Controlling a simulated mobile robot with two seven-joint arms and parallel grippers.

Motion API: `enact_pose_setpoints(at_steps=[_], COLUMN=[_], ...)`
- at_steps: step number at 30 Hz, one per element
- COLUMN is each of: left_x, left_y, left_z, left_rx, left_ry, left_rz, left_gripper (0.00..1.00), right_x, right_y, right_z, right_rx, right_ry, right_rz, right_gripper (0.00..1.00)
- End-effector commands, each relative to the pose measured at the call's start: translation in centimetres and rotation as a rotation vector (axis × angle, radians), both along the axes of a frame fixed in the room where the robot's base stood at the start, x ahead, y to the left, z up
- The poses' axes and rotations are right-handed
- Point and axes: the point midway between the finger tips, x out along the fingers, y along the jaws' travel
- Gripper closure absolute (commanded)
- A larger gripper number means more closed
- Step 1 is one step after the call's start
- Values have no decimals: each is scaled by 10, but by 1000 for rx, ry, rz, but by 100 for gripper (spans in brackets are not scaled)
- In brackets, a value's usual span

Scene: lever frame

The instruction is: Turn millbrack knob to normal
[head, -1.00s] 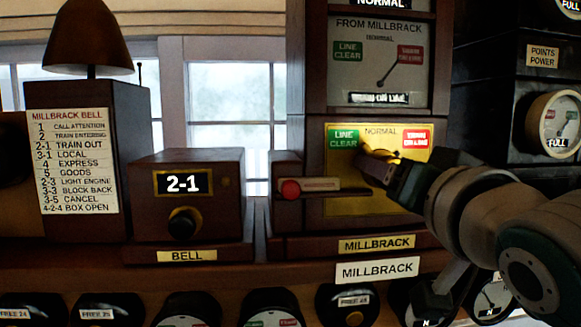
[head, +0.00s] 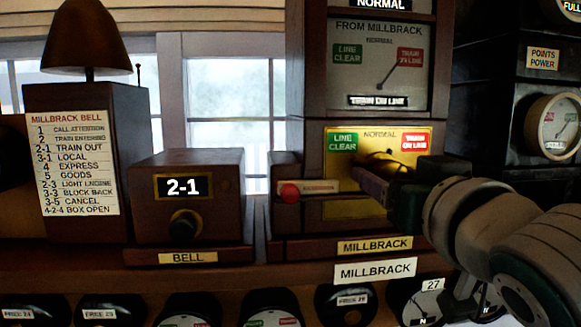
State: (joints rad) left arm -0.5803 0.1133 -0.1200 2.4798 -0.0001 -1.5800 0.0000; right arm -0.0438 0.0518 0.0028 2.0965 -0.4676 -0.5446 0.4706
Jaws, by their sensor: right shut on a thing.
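The plate is above the MILLBRACK labels. My right gripper (head: 366,178) reaches in from the right and is shut on the knob. Its dark fingers cover much of the knob, so the exact setting of the knob is hard to tell. My left gripper is not in view.
The bell box (head: 187,200) stands to the left.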

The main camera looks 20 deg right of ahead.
Motion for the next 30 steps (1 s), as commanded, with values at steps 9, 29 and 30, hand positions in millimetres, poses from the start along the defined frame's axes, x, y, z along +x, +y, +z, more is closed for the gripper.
enact_pose_setpoints(at_steps=[9,29,30], left_x=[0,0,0], left_y=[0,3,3], left_z=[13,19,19], left_rx=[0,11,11], left_ry=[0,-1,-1], left_rz=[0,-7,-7], left_gripper=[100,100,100], right_x=[0,0,0], right_y=[0,0,0], right_z=[4,3,2], right_rx=[-315,-462,-462], right_ry=[67,104,105], right_rz=[-1,1,1], right_gripper=[91,12,7])
